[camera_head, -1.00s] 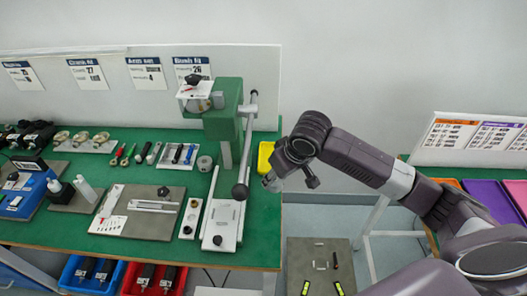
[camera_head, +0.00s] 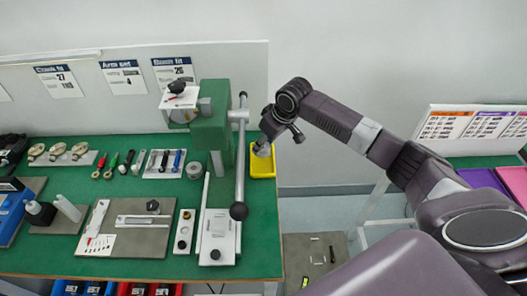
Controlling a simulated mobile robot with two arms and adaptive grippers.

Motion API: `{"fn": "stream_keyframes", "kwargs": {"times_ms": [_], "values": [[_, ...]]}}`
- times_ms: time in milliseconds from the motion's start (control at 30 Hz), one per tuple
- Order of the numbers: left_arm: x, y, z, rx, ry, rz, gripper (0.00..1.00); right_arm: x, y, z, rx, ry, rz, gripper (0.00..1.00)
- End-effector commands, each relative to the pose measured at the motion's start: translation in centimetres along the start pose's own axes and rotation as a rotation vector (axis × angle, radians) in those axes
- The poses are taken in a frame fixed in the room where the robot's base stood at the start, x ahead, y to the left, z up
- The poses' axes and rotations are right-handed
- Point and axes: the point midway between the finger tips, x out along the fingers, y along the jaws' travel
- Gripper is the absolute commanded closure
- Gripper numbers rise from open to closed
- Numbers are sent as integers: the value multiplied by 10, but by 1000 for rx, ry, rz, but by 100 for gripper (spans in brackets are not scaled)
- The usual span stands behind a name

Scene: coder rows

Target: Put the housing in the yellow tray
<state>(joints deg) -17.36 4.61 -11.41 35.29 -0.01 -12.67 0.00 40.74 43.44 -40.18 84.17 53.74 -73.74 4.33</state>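The yellow tray (camera_head: 262,166) sits at the right end of the green bench, just right of the green press. My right gripper (camera_head: 262,149) reaches over it from the right, pointing down, with its tip at or just above the tray opening. A small grey shape shows at the gripper's tip; I cannot tell whether it is the fingers or the housing held in them. No housing can be made out clearly elsewhere. My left gripper is not in view.
The green press (camera_head: 214,125) with its long lever (camera_head: 240,165) stands close left of the tray.

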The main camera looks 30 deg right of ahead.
Motion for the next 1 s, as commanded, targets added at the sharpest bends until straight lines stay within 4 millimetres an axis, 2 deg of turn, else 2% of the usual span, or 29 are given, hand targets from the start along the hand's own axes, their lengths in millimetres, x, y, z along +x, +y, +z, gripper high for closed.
{"fn": "stream_keyframes", "kwargs": {"times_ms": [333, 667, 700, 833, 1000], "values": [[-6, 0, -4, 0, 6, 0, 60, 35, -1, 14, -1, 1, 0, 92], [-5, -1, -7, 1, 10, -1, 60, 38, 0, 15, 0, 2, 0, 92], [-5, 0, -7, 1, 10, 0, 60, 38, 0, 16, -1, 1, 1, 59], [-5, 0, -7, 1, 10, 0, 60, 38, 0, 16, -1, 1, 1, 46], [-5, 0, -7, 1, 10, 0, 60, 38, 0, 16, -1, 1, 0, 46]]}}
